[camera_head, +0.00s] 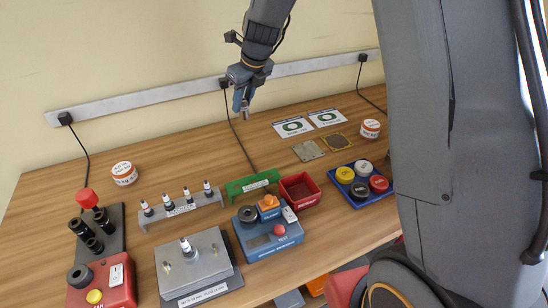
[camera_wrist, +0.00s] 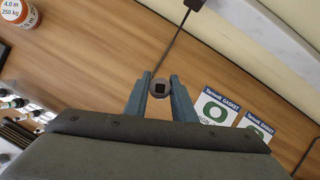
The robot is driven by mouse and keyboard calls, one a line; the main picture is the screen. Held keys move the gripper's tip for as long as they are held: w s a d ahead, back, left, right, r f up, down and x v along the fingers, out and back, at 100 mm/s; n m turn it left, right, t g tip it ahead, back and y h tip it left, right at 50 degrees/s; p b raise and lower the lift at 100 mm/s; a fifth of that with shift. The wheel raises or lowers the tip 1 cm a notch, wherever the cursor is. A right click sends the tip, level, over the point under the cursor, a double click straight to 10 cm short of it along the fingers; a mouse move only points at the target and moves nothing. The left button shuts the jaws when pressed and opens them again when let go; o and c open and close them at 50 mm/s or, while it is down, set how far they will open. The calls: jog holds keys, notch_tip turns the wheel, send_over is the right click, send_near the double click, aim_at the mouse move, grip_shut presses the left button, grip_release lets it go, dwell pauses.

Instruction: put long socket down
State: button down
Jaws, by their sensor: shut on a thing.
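My gripper (camera_head: 243,101) is shut on the long socket (camera_head: 245,114), high above the back of the wooden table. In the wrist view the two fingers of my gripper (camera_wrist: 160,80) press the socket (camera_wrist: 160,89) from both sides. I look at its round grey end with a dark square hole. In the head view the socket hangs roughly upright below the fingertips, touching nothing else. Its far end is hidden in the wrist view.
A green holder (camera_head: 232,188) and a red bin (camera_head: 315,192) stand mid-table. A grey rack (camera_head: 180,212) with several plugs is left of them. A blue tester (camera_head: 262,246) is in front. Two gasket cards (camera_head: 293,127) lie at the back.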

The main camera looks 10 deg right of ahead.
jog(key=f, duration=0.4)
jog(key=f+p, duration=0.1)
jog(key=f, duration=0.1)
jog(key=shift+a, duration=0.3)
jog(key=shift+f, duration=1.95)
jog(key=shift+f, duration=0.2)
jog(key=c, duration=1.5)
grip_release()
jog(key=shift+r, duration=0.1)
